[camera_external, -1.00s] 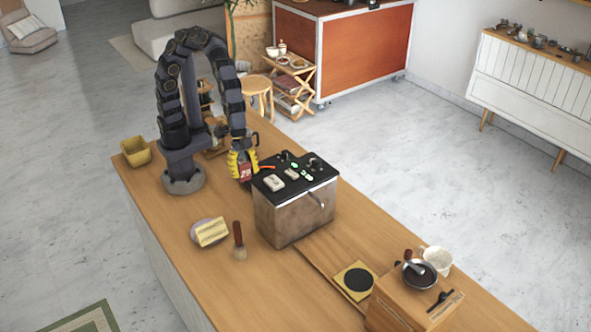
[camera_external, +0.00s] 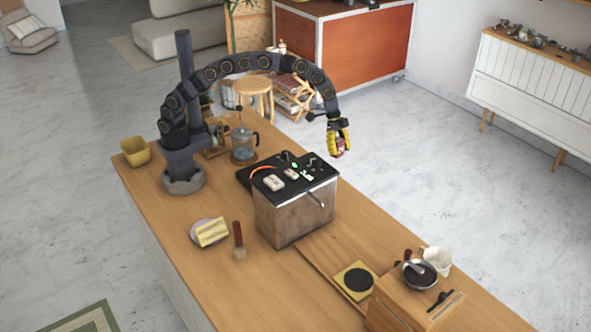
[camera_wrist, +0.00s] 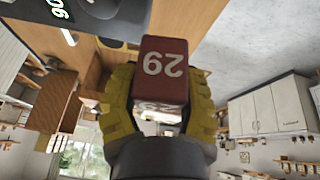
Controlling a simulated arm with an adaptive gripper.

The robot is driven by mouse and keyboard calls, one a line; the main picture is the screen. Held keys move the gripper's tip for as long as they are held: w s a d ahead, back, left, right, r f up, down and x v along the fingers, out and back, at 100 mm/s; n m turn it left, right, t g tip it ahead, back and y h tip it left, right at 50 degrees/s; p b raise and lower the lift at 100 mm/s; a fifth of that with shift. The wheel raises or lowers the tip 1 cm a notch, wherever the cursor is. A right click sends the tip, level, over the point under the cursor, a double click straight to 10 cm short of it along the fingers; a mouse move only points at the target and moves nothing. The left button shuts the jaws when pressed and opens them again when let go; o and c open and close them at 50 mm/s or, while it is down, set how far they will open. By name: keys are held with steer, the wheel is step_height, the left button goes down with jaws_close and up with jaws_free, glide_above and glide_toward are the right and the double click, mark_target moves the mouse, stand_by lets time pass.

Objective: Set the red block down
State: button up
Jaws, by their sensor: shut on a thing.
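The red block (camera_wrist: 162,70) has white digits on its side and fills the middle of the wrist view. My gripper (camera_external: 339,150) has yellow fingers, one on each side of the block, and is shut on it. In the external view the block (camera_external: 340,153) shows only as a small patch of red between the fingers. The gripper points down and holds the block in the air, beyond the right back corner of the machine, near the counter's far edge.
The espresso machine (camera_external: 295,210) stands mid-counter. A glass press (camera_external: 243,147) is behind it. A plate with a sponge-like block (camera_external: 211,232), a brush (camera_external: 239,243), a yellow-black mat (camera_external: 355,281) and a wooden grinder box (camera_external: 400,305) are on the counter (camera_external: 330,252). A yellow bin (camera_external: 135,152) is by my base.

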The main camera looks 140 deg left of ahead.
steer(key=s+a+f, duration=0.2)
steer(key=a+f, duration=0.4)
steer(key=m, duration=0.2)
glide_above(347, 202)
steer(key=s, duration=0.1)
step_height(347, 202, down, 8)
step_height(347, 202, down, 10)
steer(key=shift+a+r, duration=0.1)
steer(key=shift+r, duration=0.05)
steer(key=o, duration=1.1)
steer(key=shift+c, duration=0.2)
steer(key=v, duration=1.2)
